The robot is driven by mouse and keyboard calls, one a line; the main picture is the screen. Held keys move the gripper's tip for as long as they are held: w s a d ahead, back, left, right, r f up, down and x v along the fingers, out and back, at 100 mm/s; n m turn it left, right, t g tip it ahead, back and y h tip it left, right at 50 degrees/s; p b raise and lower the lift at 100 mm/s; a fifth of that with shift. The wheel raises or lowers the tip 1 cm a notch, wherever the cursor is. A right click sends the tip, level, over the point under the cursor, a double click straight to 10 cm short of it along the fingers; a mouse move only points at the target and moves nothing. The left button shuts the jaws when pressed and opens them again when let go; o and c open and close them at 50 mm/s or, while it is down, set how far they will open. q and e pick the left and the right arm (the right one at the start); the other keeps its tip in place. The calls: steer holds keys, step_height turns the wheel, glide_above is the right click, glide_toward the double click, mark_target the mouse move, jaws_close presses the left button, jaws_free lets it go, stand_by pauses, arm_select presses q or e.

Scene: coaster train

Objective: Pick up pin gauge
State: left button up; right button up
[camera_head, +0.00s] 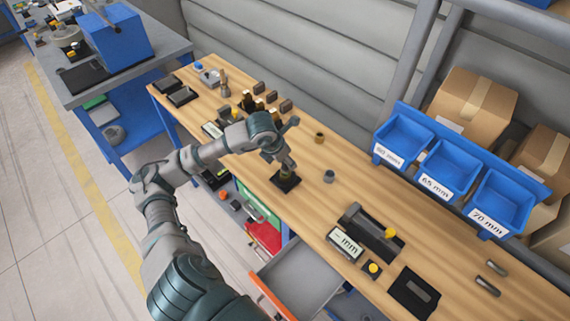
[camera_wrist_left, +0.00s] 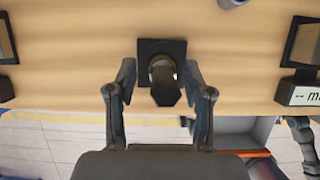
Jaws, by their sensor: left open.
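An upright pin with a dark end (camera_wrist_left: 164,85), which looks like the pin gauge, stands on a square black base (camera_wrist_left: 150,47) in the left wrist view. My left gripper (camera_wrist_left: 158,80) is open, with one finger on each side of the pin; I cannot tell whether they touch it. In the head view my left gripper (camera_head: 287,165) is over the same black base (camera_head: 285,184) on the wooden bench, and it mostly hides the pin. Two loose metal pins (camera_head: 487,286) lie at the bench's right end.
A grey ring (camera_head: 328,176) and a brass ring (camera_head: 319,137) stand near the base. A black fixture (camera_head: 371,233) and a display marked mm (camera_head: 345,243) are to the right. Blue labelled bins (camera_head: 449,170) line the back. An open drawer (camera_head: 300,278) juts out in front.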

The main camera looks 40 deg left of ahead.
arm_select(q)
steer(key=shift+d+r, duration=0.1)
steer(key=shift+d, duration=0.2)
jaws_close()
steer(key=shift+a+r, duration=0.1)
steer(key=shift+a, duration=0.1)
